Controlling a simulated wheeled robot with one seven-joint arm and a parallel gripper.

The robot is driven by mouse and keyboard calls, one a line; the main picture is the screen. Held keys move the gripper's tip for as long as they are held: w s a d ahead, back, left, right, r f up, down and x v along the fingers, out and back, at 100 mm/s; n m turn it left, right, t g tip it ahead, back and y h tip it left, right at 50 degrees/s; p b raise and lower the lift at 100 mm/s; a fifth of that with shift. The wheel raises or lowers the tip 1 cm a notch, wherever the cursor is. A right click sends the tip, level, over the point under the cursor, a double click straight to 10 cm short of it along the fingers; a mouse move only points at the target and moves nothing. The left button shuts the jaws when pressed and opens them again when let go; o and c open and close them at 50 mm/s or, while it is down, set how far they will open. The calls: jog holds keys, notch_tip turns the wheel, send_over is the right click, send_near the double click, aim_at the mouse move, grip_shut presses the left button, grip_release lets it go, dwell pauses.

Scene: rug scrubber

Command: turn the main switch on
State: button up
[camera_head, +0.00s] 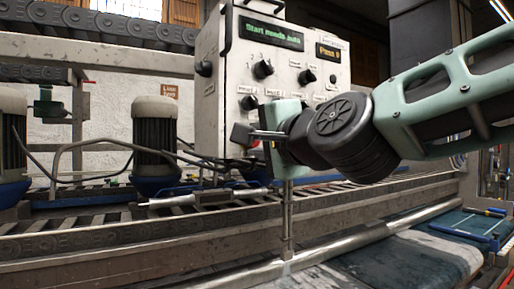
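The control box (232,45) is a white, worn cabinet in the upper middle. Its front has a green display (271,33) reading "Start needs auto" and a smaller orange display (328,52) reading "Pass 0". Dark rotary knobs (262,69) sit below them, and another dark knob (204,68) sticks out of the left side. I cannot tell which control is the main switch; the labels are too small. My gripper (250,134) is in front of the box's lower front and hides part of it. Whether its fingers touch a control, or how far apart they are, is unclear.
A roller conveyor (110,225) with a steel side rail runs below the box. A metal post (288,220) stands under my gripper. Grey motors (155,135) with blue bases are at left. A wet dark rug (410,262) lies at lower right.

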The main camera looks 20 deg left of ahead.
dwell(0.4)
jog(key=o, duration=1)
jog(key=shift+c, duration=0.2)
jog(key=s+d+b, duration=0.1)
jog(key=b, duration=0.1)
jog(key=s+d+b, duration=0.1)
jog(key=b, duration=0.1)
jog(key=shift+d+f, duration=0.25)
jog(key=shift+f, duration=0.15)
jog(key=b, duration=1.9)
send_near(256, 144)
jog(key=v, duration=0.8)
jog(key=shift+s+d+r+b, duration=0.25)
jog(key=shift+s+r+b, duration=0.2)
jog(key=shift+s, duration=0.15)
jog(key=shift+f, duration=0.1)
